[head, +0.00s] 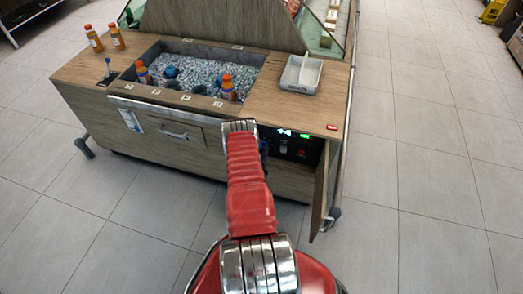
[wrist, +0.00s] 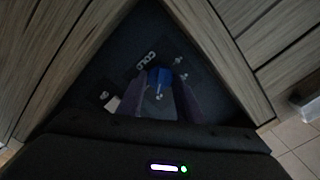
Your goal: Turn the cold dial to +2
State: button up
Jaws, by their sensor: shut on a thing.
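The cold dial (wrist: 159,76) is a blue knob on a dark panel, beside the label "COLD" (wrist: 146,59) in the wrist view. My gripper (wrist: 161,92) reaches into the dark recess, with one finger on each side of the dial, and is shut on it. Small white marks sit around the dial, too small and dark to read. In the head view my arm hides the gripper and the dial. The control panel (head: 291,147) shows there with green lit displays, a whitish knob and a reddish knob.
An open cabinet door (head: 320,190) stands to the right of the panel. The wooden counter (head: 262,108) above holds an ice bin with bottles, and a white tray (head: 300,73). Wooden walls (wrist: 220,40) close in around the gripper.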

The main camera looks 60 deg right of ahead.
jog(key=m, duration=0.5)
jog(key=shift+s+d, duration=0.15)
jog(key=shift+s, duration=0.1)
jog(key=shift+f+m, duration=0.15)
jog(key=shift+m, duration=1.05)
jog(key=shift+w+a+f, duration=0.1)
jog(key=shift+a, duration=0.1)
jog(key=o, duration=1)
jog(key=a, duration=0.4)
jog(key=s+a, duration=0.1)
jog(key=a, duration=0.4)
jog(key=s+a, duration=0.1)
jog(key=a, duration=0.3)
jog(key=shift+a, duration=0.3)
